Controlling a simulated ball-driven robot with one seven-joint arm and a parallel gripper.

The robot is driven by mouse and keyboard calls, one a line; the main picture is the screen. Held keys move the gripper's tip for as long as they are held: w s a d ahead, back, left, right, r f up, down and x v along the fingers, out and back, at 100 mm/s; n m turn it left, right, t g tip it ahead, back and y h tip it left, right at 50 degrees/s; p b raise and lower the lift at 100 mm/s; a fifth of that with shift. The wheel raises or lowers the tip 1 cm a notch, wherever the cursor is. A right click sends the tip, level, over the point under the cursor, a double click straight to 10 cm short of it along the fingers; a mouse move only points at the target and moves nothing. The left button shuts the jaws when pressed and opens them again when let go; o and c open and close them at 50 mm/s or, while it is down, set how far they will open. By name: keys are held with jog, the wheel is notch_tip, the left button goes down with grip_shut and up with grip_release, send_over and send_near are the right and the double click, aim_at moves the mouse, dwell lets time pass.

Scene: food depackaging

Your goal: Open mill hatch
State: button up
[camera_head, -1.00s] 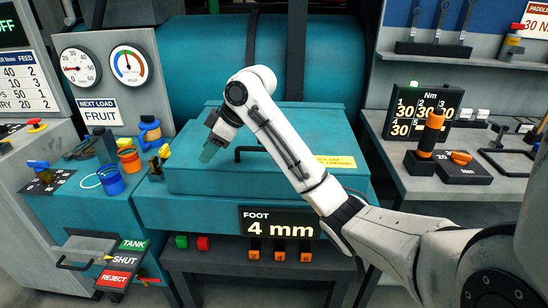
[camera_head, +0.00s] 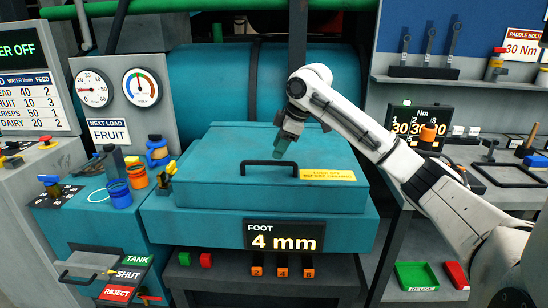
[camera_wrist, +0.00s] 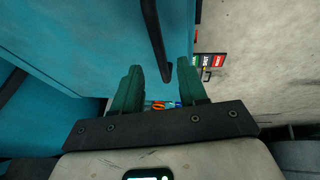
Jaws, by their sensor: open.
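The mill hatch (camera_head: 225,185) is a teal box-shaped lid, lying shut on the teal mill body. A black bar handle (camera_head: 268,163) stands on its front part, left of a yellow warning label (camera_head: 327,175). The handle (camera_wrist: 156,40) shows there just beyond the fingertips. Whether a finger touches it, I cannot tell.
A "FOOT 4 mm" display (camera_head: 284,236) is below the hatch. Blue (camera_head: 119,193) and orange (camera_head: 137,176) cups and a yellow clamp-like part (camera_head: 167,175) stand at the hatch's left. A green tray (camera_head: 415,276) lies low at the right. The hatch top is otherwise clear.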

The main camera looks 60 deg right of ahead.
aim_at(274, 162)
jog(key=shift+x, duration=2.35)
jog(key=shift+r, duration=0.1)
grip_shut()
